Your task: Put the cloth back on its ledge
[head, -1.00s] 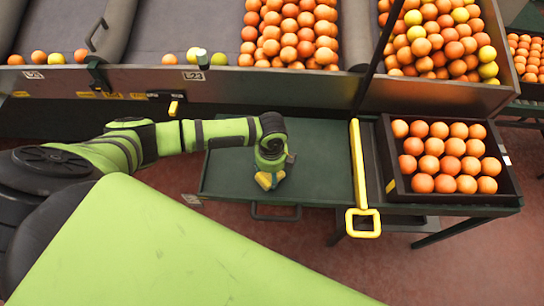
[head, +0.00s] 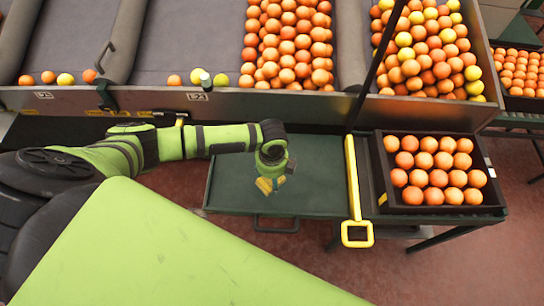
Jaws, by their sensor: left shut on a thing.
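My left gripper (head: 270,186) hangs over the dark green tabletop (head: 318,175), pointing down with its yellow fingers shut. A small bluish patch (head: 281,181) shows at the fingers and seems to be part of the cloth in their grip. Most of it is hidden or too small to make out. I see no other cloth. I cannot tell which edge is the cloth's ledge. My right gripper is not in view.
A black crate of oranges (head: 491,187) stands right of the green tabletop. A yellow long-handled tool (head: 352,180) lies between them. Behind runs the metal front rim (head: 290,106) of the sorting bins, with oranges and some yellow-green fruit. The tabletop's middle is mostly clear.

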